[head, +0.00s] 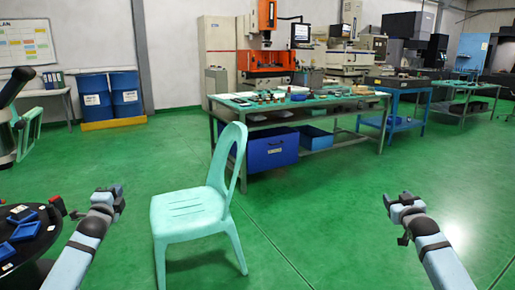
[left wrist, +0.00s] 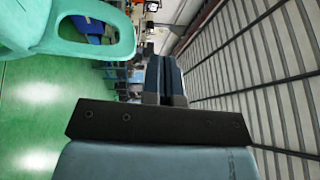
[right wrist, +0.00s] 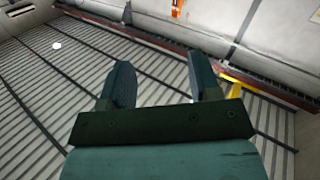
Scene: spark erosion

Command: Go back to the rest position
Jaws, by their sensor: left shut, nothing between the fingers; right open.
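My left gripper (head: 116,194) is raised at the left of the head view, between the round dark table and the chair. In the left wrist view its fingers (left wrist: 164,78) are together with nothing between them. My right gripper (head: 396,200) is raised at the right of the head view, above open green floor. In the right wrist view its two fingers (right wrist: 162,82) stand apart, and the gap between them is empty. Neither gripper touches anything that I can see.
A pale green plastic chair (head: 190,212) stands just right of my left gripper; it also shows in the left wrist view (left wrist: 88,42). A dark round table (head: 32,262) with blue trays is at lower left. A workbench (head: 300,104) stands ahead. The floor (head: 320,215) between chair and right arm is clear.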

